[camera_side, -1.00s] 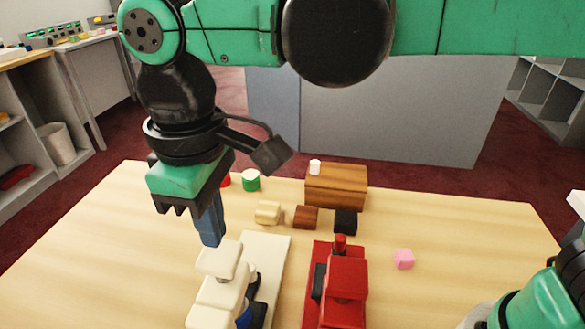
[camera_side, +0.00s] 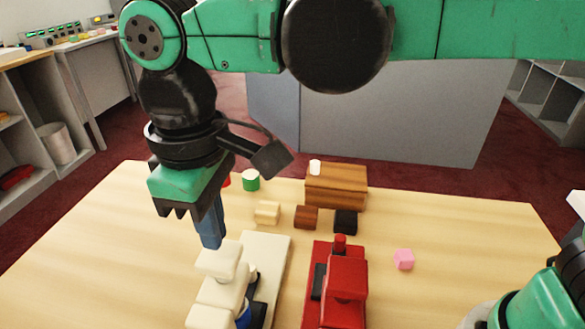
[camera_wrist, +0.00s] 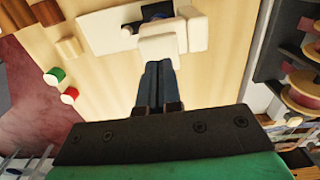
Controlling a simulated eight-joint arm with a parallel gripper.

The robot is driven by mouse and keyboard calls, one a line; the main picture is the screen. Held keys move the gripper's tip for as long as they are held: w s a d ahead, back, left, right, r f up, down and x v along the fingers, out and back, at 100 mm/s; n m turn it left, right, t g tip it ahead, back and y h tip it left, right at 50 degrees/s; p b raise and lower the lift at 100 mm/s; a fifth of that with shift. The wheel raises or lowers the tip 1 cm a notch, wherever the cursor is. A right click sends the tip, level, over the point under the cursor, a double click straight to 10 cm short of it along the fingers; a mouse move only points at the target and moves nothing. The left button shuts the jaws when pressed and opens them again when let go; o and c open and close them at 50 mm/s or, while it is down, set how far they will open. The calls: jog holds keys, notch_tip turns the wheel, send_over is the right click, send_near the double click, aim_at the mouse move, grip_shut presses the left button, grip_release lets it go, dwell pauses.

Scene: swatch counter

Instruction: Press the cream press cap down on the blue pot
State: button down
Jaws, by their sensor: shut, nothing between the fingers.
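The cream press stands at the front of the table in the side view, with its block-shaped press cap (camera_side: 218,262) on top. The blue pot (camera_side: 243,317) shows only in part below the press, mostly hidden by its arm. My gripper (camera_side: 212,246) points down with its blue-grey fingers shut and empty. The fingertips meet the far upper edge of the cap in the side view and appear to touch it. In the wrist view the closed fingers (camera_wrist: 158,66) end at the cream cap (camera_wrist: 162,46).
A red press (camera_side: 345,280) stands right of the cream one. The table's left side is clear.

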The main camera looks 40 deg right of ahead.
jog(key=shift+f, duration=1.4)
dwell(0.4)
jog(key=shift+r, duration=4)
jog(key=shift+w+d, duration=0.2)
jog(key=shift+d, duration=0.2)
jog(key=d+f+m+t, duration=0.3)
jog(key=d+f+m, duration=0.1)
jog(key=d, duration=0.8)
jog(key=d+f+m+t, duration=0.4)
jog(key=d+f+m, duration=0.1)
jog(key=d, duration=0.7)
jog(key=shift+s+d+f, duration=0.2)
jog(key=shift+s+f, duration=0.05)
jog(key=shift+f, duration=0.2)
